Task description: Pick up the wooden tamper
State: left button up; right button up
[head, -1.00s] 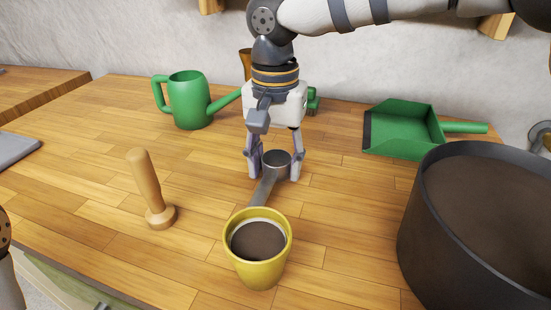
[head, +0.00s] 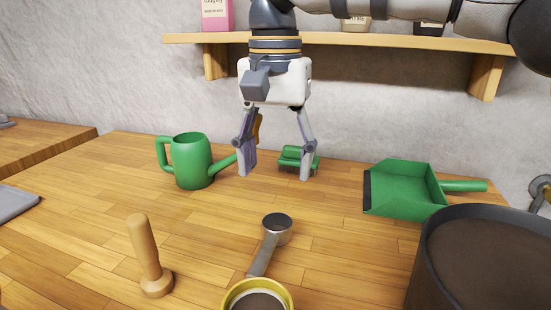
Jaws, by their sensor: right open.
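The wooden tamper (head: 147,256) stands on the wooden worktop at the lower left, its round base down and its handle leaning slightly left. My right gripper (head: 275,172) hangs above the worktop, to the right of the tamper and farther back. Its two fingers are spread wide with nothing between them. A metal scoop (head: 271,240) lies on the worktop below the gripper, apart from it. My left gripper does not show.
A green watering can (head: 192,162) stands behind the tamper. A green brush (head: 298,160) and green dustpan (head: 402,190) lie at the back. A yellow pot (head: 285,294) of soil is at the front, and a large dark soil-filled tub (head: 432,262) at the right. A shelf (head: 340,42) runs along the wall.

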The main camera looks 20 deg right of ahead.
aim_at(157, 281)
jog(key=k+j, duration=0.2)
jog(key=k, duration=0.3)
jog(key=k+j, duration=0.2)
jog(key=k, duration=0.25)
jog(key=k+j, duration=0.2)
jog(key=k, duration=0.3)
